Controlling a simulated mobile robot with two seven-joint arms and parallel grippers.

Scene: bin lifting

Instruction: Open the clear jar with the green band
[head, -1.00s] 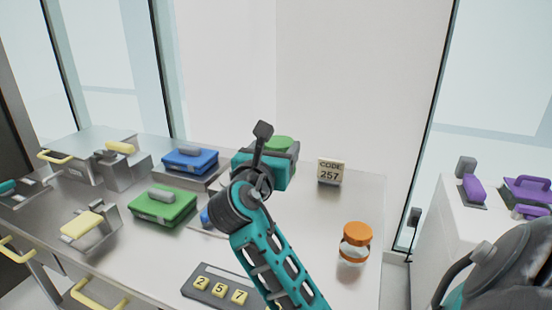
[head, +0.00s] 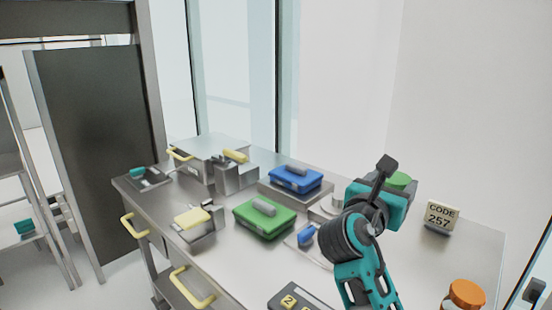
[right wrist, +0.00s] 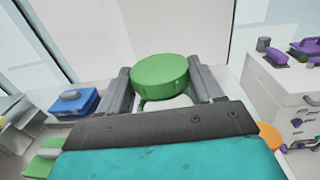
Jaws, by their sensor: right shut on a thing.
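The clear jar with the green band is in my right gripper (right wrist: 160,80). In the right wrist view its round green lid (right wrist: 160,73) sits between the two grey fingers, with a green curved edge and a pale clear part (right wrist: 168,101) just below. I cannot tell whether the fingers press on the lid or the body. In the head view my right gripper (head: 380,200) hides most of the jar; the green lid (head: 400,180) shows behind it. My left gripper is not in view.
A code card reading 257 (head: 440,216) stands right of the gripper. An orange-lidded jar (head: 466,294) is at the lower right. A green box (head: 264,217), a blue box (head: 296,179) and yellow-handled fixtures (head: 192,220) stand left on the metal table (head: 228,272).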

